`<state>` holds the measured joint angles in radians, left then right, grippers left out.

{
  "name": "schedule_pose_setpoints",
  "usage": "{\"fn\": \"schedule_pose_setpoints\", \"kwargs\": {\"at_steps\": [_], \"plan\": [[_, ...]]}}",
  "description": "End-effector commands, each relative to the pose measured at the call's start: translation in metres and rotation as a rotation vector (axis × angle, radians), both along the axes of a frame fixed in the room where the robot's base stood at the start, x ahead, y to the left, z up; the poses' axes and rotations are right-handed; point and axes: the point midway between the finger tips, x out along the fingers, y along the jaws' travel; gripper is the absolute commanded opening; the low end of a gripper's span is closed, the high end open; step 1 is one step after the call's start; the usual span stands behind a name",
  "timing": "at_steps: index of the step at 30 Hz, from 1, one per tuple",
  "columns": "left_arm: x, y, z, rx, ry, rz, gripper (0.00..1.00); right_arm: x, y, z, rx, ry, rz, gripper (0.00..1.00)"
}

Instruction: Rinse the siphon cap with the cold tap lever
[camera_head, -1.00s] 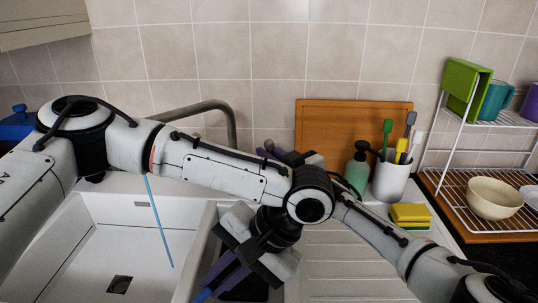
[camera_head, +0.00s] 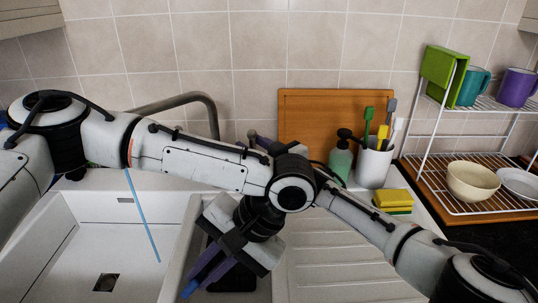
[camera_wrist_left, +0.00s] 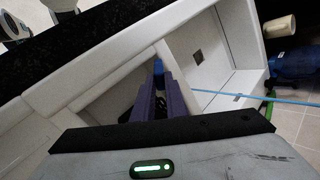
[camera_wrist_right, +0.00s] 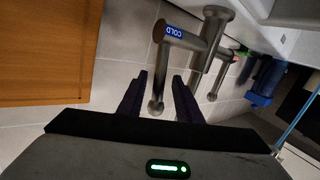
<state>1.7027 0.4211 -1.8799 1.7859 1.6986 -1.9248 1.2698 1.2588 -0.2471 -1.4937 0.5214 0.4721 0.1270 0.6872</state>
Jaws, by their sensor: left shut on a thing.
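The siphon cap seems to be the small blue piece (camera_wrist_left: 158,67) at the tips of my left gripper (camera_wrist_left: 157,80). It also shows in the head view (camera_head: 190,288), low over the small basin; my fingers hide most of it. The left gripper's purple fingers (camera_head: 207,270) are close together on it, pointing down. The metal cold tap lever (camera_wrist_right: 157,90), labelled COLD, stands between the spread fingers of my right gripper (camera_wrist_right: 160,76), with gaps on both sides. In the head view my right gripper (camera_head: 262,141) is mostly hidden behind my arm.
The curved tap spout (camera_head: 185,99) rises behind my left arm. A thin straight blue streak (camera_head: 143,215), possibly water, crosses the large sink (camera_head: 90,240). A cutting board (camera_head: 330,120), soap bottle (camera_head: 341,160), utensil cup (camera_head: 374,165) and sponges (camera_head: 393,201) stand right. The drainboard (camera_head: 345,255) is clear.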

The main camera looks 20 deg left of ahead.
Motion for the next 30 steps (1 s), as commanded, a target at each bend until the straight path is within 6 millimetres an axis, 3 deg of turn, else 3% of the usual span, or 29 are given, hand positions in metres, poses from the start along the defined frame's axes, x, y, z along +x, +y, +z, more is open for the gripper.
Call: {"fn": "schedule_pose_setpoints", "kwargs": {"at_steps": [8,30], "plan": [[0.0,0.0,0.0,0.0,0.0,0.0,0.0,-0.012,-0.017,0.004,0.004,-0.002,-0.001,0.32],[0.0,0.0,0.0,0.0,0.0,0.0,0.0,-0.069,-0.084,0.012,-0.002,-0.002,-0.001,0.32]]}}
